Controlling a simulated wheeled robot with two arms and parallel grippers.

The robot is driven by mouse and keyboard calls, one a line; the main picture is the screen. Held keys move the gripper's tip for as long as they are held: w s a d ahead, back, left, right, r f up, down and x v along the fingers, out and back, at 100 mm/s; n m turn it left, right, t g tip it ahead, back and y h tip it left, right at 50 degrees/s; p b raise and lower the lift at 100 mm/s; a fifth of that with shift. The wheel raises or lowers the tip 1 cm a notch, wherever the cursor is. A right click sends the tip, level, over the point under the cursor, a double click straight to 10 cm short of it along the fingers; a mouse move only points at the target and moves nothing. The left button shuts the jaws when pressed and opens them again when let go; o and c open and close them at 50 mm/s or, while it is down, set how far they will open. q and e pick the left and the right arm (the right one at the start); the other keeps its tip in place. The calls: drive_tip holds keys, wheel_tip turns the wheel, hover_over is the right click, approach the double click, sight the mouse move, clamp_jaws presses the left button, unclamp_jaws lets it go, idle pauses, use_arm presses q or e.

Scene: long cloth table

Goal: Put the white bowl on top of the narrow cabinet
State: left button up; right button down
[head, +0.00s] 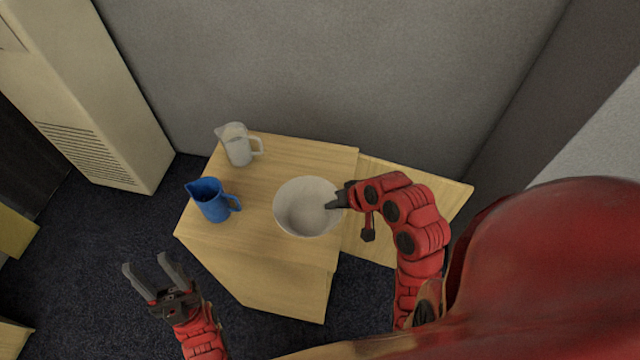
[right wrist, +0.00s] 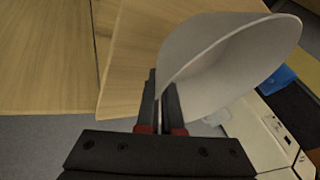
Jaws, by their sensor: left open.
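The white bowl (head: 303,211) is over the right part of a light wood cabinet top (head: 265,262) in the head view. I cannot tell whether it rests there or is lifted. My right gripper (head: 335,200) is at the bowl's right rim. In the right wrist view its fingers (right wrist: 161,105) are close together, with the edge of the bowl (right wrist: 215,60) between them. A narrower wood top (head: 440,188) shows to the right, partly hidden by my right arm. My left gripper (head: 143,262) is open and empty over the dark floor.
A white pitcher (head: 238,148) and a blue pitcher (head: 211,203) stand on the left part of the larger wood top. A grey wall (head: 330,70) is behind. A tall beige unit (head: 95,90) stands at the far left. The front of the larger top is clear.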

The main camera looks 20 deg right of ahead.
sight(330, 197)
drive_tip(key=shift+w+d+f+b, duration=0.1)
drive_tip(key=shift+w+f+b, duration=0.15)
drive_tip(key=shift+w+b, duration=0.7)
drive_tip(key=shift+w+d+f+b, duration=0.1)
drive_tip(key=shift+w+f+b, duration=0.15)
drive_tip(key=shift+b, duration=1.45)
drive_tip(key=shift+w+d+f+b, duration=0.1)
drive_tip(key=shift+w+f+b, duration=0.3)
drive_tip(key=shift+b, duration=0.9)
drive_tip(key=w, duration=0.7)
drive_tip(key=shift+w+r, duration=0.25)
drive_tip(key=shift+r, duration=0.1)
drive_tip(key=shift+w+d+f, duration=0.1)
drive_tip(key=shift+w, duration=0.3)
wheel_tip(330, 197, down, 3)
drive_tip(key=shift+r+p, duration=0.1)
drive_tip(key=shift+p, duration=0.9)
drive_tip(key=shift+f, duration=0.35)
drive_tip(key=shift+f, duration=0.1)
